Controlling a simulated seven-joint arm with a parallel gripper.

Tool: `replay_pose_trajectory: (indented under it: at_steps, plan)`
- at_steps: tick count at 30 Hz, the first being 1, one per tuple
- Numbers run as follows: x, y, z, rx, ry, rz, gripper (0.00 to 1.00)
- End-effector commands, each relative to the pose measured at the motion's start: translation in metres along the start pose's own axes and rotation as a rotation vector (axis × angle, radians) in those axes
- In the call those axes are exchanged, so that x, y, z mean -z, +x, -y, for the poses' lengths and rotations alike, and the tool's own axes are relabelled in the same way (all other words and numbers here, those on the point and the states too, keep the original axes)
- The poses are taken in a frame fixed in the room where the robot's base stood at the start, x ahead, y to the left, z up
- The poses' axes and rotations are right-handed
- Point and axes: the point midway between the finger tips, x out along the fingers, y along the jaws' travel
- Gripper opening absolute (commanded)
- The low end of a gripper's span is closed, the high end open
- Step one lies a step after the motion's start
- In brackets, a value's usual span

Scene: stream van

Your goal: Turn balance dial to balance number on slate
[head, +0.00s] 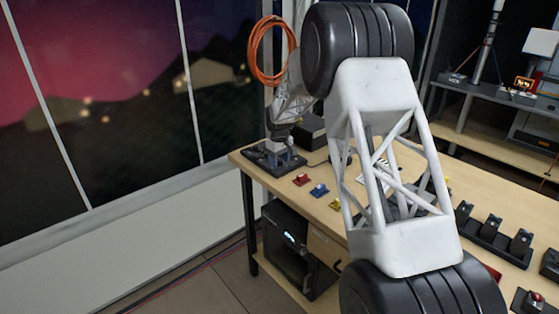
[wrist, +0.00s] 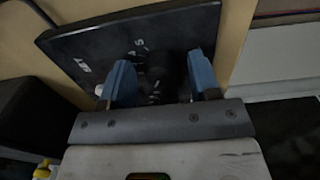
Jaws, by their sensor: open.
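A dark panel (wrist: 90,45) with white markings fills the upper part of the wrist view. A black knob, apparently the balance dial (wrist: 165,66), stands on it. My gripper (wrist: 158,62) is open, with one blue finger on each side of the knob. I cannot tell whether either finger touches it. The fingers and knob hide part of the markings, and the dial's setting is not readable. In the head view the dark panel (head: 264,158) lies at the bench's far left corner, with my gripper (head: 279,141) down over it. I cannot make out a slate with a number.
Red (head: 302,180), blue (head: 319,190) and yellow (head: 335,203) small items sit along the wooden bench (head: 244,156). A black box (head: 310,130) stands behind the panel. A row of black holders (head: 495,235) is at right. An orange cable coil (head: 258,50) hangs above. My arm covers the bench's middle.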

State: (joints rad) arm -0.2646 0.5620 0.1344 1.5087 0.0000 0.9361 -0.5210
Motion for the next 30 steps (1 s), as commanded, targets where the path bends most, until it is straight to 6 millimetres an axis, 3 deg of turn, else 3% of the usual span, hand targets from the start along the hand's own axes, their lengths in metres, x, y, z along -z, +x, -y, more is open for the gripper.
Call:
replay_pose_trajectory:
  at_steps: [6,16,30]
  plan:
    - [-0.0001,0.0,0.0,0.0,0.0,0.0,0.56]
    - [-0.0002,-0.0002,0.0001,0.0,0.0,0.0,0.07]
    - [-0.0006,-0.0003,0.0003,0.0,0.096,0.001,0.07]
